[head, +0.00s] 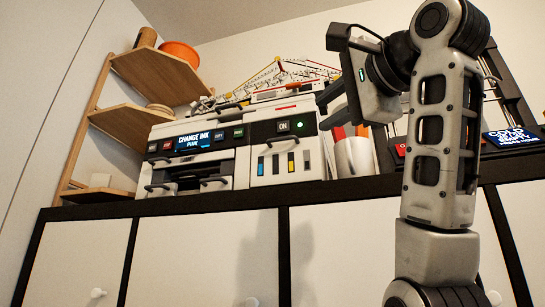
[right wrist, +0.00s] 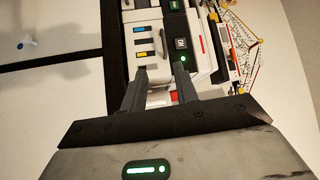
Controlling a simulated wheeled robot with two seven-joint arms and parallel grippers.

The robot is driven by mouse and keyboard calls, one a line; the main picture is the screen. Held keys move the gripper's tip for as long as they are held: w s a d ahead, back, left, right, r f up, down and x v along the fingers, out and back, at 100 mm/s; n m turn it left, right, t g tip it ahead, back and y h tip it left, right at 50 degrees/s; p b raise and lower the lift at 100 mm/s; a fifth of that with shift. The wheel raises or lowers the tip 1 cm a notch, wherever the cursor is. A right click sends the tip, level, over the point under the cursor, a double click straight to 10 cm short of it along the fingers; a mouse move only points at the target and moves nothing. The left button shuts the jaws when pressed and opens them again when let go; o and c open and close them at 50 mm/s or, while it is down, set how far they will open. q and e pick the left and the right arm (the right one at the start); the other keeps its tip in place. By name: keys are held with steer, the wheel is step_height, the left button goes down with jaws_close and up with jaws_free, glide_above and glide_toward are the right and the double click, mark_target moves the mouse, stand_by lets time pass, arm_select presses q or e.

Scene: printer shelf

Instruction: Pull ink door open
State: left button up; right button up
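The printer (head: 196,160) stands on the dark-edged shelf in the head view. Its screen reads "CHANGE INK". The ink door (head: 298,172) is the white panel at the printer's right front, with a dark handle (head: 281,143) near its top and several colour windows. It looks shut. The ink door also shows in the right wrist view (right wrist: 146,47), just beyond the fingers. My right gripper (head: 322,106) is by the printer's right front corner, its fingers apart with nothing seen between them in the right wrist view (right wrist: 158,78). My left gripper is out of view.
A white cup (head: 354,157) stands right of the printer, close to my right gripper. A red-and-black device (head: 399,148) and a blue-screen unit (head: 512,138) sit further right. Wooden shelves (head: 122,122) rise at left. White cabinets (head: 200,245) lie below.

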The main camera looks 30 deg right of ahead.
steer(key=p, duration=0.4)
glide_toward(282, 138)
steer(key=w, duration=0.6)
steer(key=w+r, duration=0.1)
steer(key=w, duration=0.2)
steer(key=shift+d+r, duration=0.1)
steer(key=shift+d, duration=0.25)
jaws_close()
